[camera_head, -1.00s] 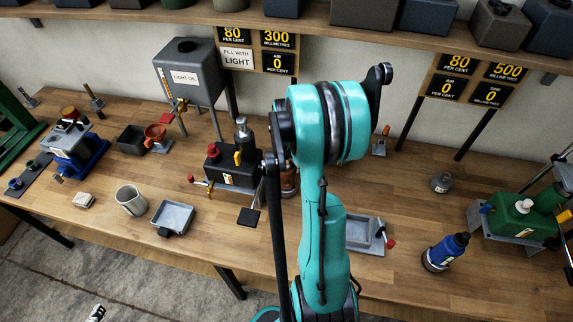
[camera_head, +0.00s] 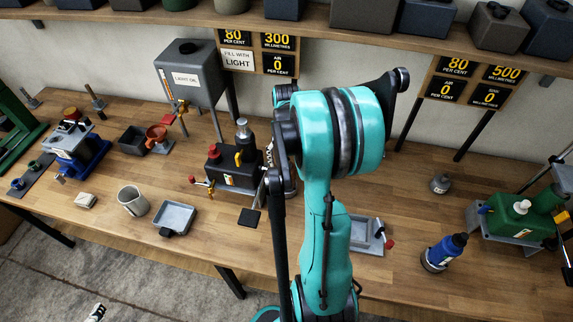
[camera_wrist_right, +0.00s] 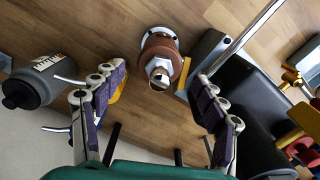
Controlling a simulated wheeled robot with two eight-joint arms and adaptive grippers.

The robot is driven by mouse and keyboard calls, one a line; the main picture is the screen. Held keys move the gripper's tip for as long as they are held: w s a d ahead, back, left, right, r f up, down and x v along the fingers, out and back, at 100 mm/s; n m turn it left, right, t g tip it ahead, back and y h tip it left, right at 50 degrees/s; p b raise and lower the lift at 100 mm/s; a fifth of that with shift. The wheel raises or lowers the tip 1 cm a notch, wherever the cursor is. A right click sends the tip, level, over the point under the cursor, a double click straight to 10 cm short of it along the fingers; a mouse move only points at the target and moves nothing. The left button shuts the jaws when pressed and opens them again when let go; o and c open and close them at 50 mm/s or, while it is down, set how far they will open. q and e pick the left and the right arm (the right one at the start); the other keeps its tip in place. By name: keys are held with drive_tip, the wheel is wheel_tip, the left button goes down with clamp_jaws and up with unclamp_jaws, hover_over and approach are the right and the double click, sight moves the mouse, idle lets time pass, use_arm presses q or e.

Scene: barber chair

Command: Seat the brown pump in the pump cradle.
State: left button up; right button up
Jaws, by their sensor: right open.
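The brown pump (camera_wrist_right: 160,58) stands on the wooden bench in the right wrist view, its metal top towards the camera. My right gripper (camera_wrist_right: 158,88) is open, with one finger on each side of the view and the pump between and beyond them. No finger clearly touches it. In the head view my teal right arm hides most of the pump and the gripper. A shallow grey fixture with a red-knobbed lever (camera_head: 366,234) lies right of the arm and is partly hidden; I cannot tell for sure whether it is the pump cradle. My left gripper is not clearly visible.
A black unit with red and yellow knobs (camera_head: 228,172) stands close left of the arm. A grey bottle (camera_wrist_right: 38,84) lies across the wrist view's left. A blue pump (camera_head: 444,252) and green unit (camera_head: 520,222) stand right. Bench between fixture and blue pump is clear.

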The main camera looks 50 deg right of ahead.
wheel_tip(320, 180, up, 7)
drive_tip(key=shift+a+p, duration=0.1)
drive_tip(key=shift+p, duration=0.35)
